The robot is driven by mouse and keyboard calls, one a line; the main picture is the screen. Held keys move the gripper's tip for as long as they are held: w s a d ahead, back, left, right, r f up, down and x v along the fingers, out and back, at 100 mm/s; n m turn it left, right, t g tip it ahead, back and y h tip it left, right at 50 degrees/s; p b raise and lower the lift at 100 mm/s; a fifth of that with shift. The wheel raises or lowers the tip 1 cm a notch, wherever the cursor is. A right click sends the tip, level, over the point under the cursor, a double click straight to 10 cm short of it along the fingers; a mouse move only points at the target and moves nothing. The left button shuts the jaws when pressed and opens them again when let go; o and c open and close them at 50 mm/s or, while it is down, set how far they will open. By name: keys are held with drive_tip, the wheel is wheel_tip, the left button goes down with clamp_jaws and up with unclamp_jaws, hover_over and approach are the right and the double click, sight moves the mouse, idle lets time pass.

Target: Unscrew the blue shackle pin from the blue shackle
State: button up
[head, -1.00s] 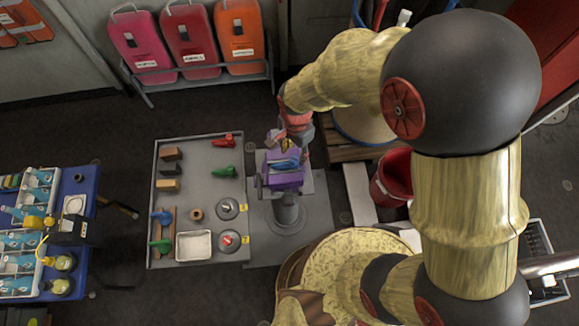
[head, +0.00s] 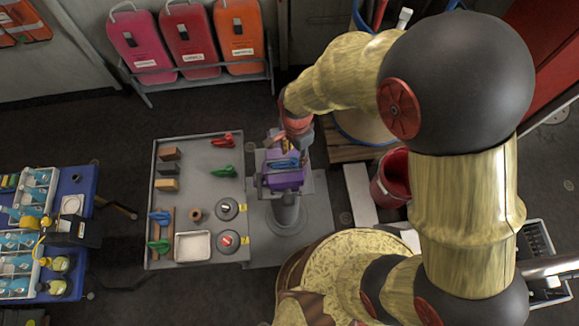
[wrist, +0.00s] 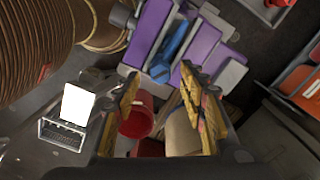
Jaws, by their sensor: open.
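The blue shackle (head: 285,164) sits in a vise with purple jaws (head: 285,181) on a grey pedestal. In the wrist view the blue shackle (wrist: 170,52) lies between the two purple jaw blocks (wrist: 198,43). I cannot tell the blue shackle pin apart from the shackle body in either view. My gripper (head: 297,148) is just above the back of the vise in the head view. In the wrist view its yellow fingers (wrist: 160,88) are spread wide with nothing between them, and the shackle shows beyond their tips.
A grey table (head: 205,150) left of the vise holds red and green shackles, wooden blocks, round weights and a white tray (head: 193,246). Another blue shackle-like piece (head: 160,217) lies at its left. A red bucket (head: 391,180) stands right of the vise.

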drive_tip(key=shift+f, duration=0.1)
drive_tip(key=shift+f+b, duration=0.7)
drive_tip(key=shift+f, duration=0.15)
drive_tip(key=shift+c, duration=1.1)
clamp_jaws()
